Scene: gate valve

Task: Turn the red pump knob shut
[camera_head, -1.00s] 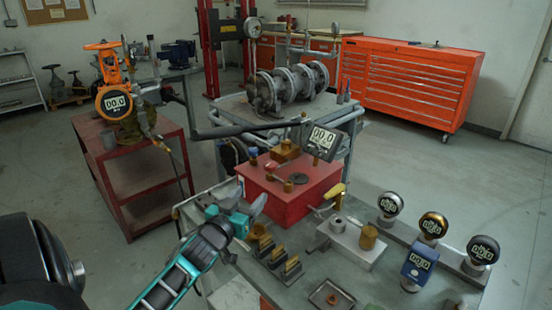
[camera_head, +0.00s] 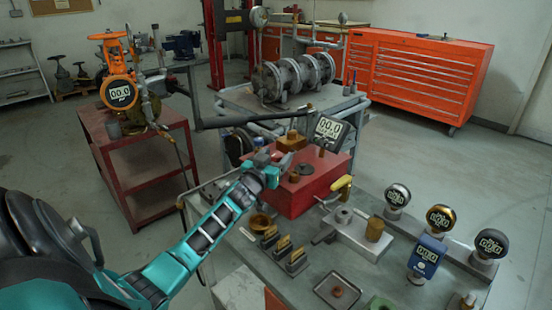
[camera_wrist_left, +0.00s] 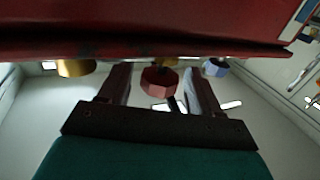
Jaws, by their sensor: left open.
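The red pump (camera_head: 318,193) is a red box on the grey bench, with a long dark lever and a gauge reading 00.0 above it. My left gripper (camera_head: 281,162) reaches over its near left side and hides much of what lies there. In the left wrist view, the red knob (camera_wrist_left: 160,81) is a small faceted cap between the two fingers of my open left gripper (camera_wrist_left: 157,88). Gaps show on both sides of the knob. The pump's red body (camera_wrist_left: 150,30) fills the top of that view. My right gripper is not in view.
Brass fittings (camera_head: 278,248) stand in front of the pump. A grey block with a brass cylinder (camera_head: 374,229) and several digital gauges (camera_head: 441,219) stand to the right. A red cart with an orange valve (camera_head: 115,65) is at the left. Open floor lies between cart and bench.

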